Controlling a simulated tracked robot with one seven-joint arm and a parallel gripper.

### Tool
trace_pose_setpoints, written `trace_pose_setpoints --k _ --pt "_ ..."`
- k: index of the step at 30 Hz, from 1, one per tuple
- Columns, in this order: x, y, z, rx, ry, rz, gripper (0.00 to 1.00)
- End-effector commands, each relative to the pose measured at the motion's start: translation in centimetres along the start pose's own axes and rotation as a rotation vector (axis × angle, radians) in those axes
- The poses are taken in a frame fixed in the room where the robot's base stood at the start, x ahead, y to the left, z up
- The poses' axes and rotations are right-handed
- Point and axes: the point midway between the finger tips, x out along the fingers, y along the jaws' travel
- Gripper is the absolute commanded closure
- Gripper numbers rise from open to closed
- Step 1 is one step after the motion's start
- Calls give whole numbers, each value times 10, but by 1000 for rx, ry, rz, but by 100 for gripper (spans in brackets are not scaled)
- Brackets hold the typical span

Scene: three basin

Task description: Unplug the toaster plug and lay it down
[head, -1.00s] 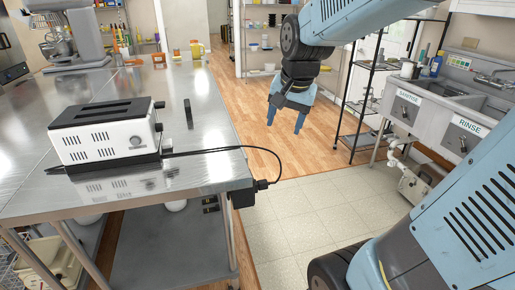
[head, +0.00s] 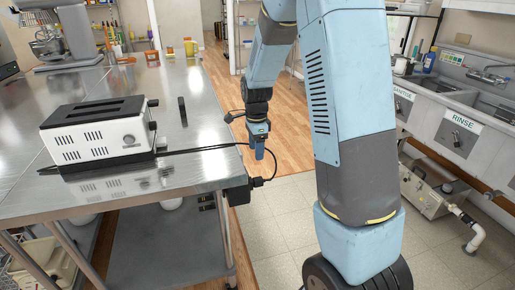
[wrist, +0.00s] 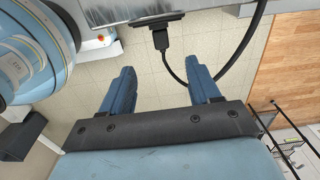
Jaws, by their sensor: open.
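The black toaster plug (head: 256,182) sits in an outlet box (head: 238,193) at the right edge of the steel table, its black cord (head: 225,147) looping back over the tabletop. The white toaster (head: 100,133) with a black top stands on the table. My gripper (head: 259,155) is just above and beside the plug in the head view. In the wrist view my gripper (wrist: 160,88) is open and empty, with two blue fingers apart. The plug (wrist: 160,40) appears beyond the fingertips, roughly between them, and its cord passes by the right finger.
The steel table (head: 200,90) carries a stand mixer (head: 60,40) and a small dark upright piece (head: 183,111). Sinks (head: 460,125) line the right wall. Tiled floor (head: 285,215) lies open beside the table.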

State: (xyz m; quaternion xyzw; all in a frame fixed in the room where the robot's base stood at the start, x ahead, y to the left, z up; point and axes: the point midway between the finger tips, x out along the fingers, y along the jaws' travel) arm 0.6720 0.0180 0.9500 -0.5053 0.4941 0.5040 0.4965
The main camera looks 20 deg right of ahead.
Motion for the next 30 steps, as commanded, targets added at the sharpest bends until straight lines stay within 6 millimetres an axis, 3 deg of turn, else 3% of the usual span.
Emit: trace_pose_setpoints --k 8,24,30 --pt "23 -2 0 20 2 8 38" --pt "108 -1 -1 19 1 7 38" --pt "131 -1 -1 18 1 6 38"
